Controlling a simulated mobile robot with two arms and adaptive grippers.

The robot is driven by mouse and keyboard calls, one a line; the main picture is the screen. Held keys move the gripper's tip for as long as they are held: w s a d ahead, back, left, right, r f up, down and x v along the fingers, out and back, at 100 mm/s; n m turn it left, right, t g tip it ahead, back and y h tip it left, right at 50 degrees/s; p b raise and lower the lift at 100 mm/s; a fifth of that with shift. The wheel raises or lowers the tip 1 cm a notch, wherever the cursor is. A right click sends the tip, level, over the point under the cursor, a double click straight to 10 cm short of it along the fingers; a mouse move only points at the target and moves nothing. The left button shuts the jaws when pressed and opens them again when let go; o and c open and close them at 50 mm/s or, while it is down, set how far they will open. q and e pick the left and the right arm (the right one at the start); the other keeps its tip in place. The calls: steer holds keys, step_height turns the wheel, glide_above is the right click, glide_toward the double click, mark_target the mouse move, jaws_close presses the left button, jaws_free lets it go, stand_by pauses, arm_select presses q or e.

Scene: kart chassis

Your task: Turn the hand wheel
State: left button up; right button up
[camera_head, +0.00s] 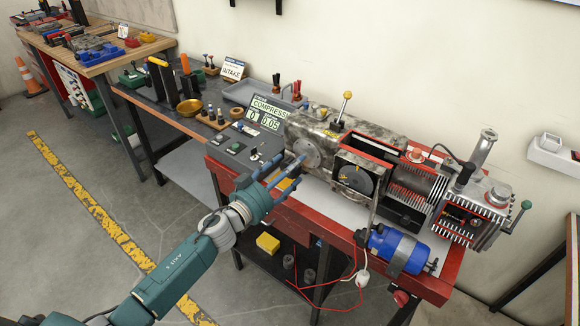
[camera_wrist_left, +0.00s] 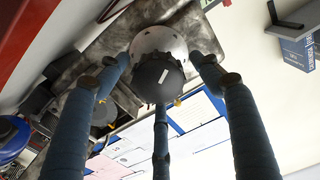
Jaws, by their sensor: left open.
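A round grey metal disc (camera_head: 306,153), which looks like the hand wheel, sits on the left end of the engine and gearbox unit (camera_head: 345,140). In the left wrist view the disc (camera_wrist_left: 158,42) has a dark round hub (camera_wrist_left: 160,78) with a small pale mark. My left gripper (camera_head: 287,170) is open in front of it, its blue fingers pointing at it. In the left wrist view the fingers (camera_wrist_left: 160,74) are spread around the hub, two beside it and one below. Whether they touch is not clear. My right gripper is not in view.
The unit stands on a red-framed bench (camera_head: 435,285).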

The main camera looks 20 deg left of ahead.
arm_select(q)
steer(key=shift+w+d, duration=0.15)
steer(key=shift+w, duration=0.05)
steer(key=c, duration=1.1)
steer(key=shift+w, duration=0.1)
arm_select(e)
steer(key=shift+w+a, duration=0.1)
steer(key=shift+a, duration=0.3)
arm_select(q)
steer(key=shift+r, duration=0.1)
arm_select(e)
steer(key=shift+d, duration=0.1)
